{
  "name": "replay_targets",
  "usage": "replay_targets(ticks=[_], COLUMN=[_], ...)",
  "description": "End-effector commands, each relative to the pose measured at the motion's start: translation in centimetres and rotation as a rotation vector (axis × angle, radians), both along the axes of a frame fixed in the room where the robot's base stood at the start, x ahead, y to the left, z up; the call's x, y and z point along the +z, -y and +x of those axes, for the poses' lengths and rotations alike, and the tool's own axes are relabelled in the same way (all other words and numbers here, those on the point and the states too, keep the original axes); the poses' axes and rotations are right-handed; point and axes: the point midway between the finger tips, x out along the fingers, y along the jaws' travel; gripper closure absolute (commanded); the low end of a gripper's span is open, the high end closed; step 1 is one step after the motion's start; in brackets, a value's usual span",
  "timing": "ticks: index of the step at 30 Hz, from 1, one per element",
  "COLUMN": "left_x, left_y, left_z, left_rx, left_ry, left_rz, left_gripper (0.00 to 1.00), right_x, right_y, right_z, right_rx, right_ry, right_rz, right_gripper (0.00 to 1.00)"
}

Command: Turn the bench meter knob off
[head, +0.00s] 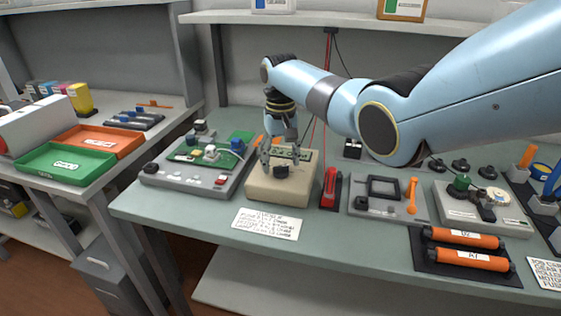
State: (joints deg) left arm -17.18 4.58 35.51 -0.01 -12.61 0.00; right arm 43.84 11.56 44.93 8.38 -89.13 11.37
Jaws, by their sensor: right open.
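The bench meter (283,193) is a beige box on the grey-green bench, left of the middle of the head view. Its dark knob (281,171) is on the sloping top, and a greenish display strip (300,154) lies behind it. My right gripper (279,157) reaches down over the meter with its fingers open and spread, just behind and above the knob. I cannot tell whether a finger touches the meter. The knob's pointer setting is too small to read. My left gripper is out of view.
A grey test fixture with a circuit board (212,153) stands close left of the meter. A red tool (330,186) stands close right. Orange rollers (463,260) lie on a dark tray at the front right. A printed card (267,223) lies before the meter.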

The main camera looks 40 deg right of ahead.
Motion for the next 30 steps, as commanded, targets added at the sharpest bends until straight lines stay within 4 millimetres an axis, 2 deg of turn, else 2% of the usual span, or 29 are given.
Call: replay_targets(ticks=[10,23,30], left_x=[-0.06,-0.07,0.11], left_y=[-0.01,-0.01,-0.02], left_z=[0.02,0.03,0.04], left_rx=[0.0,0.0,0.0], left_ry=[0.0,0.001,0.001], left_rz=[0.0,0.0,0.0], left_gripper=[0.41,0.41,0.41], right_x=[-0.46,-0.45,-0.41], right_y=[0.0,0.01,0.0], right_z=[0.01,0.01,0.01], right_rx=[0.001,0.001,0.022], right_ry=[0.001,0.001,0.001], right_rz=[0.0,0.0,0.0], right_gripper=[0.38,0.94,0.94])
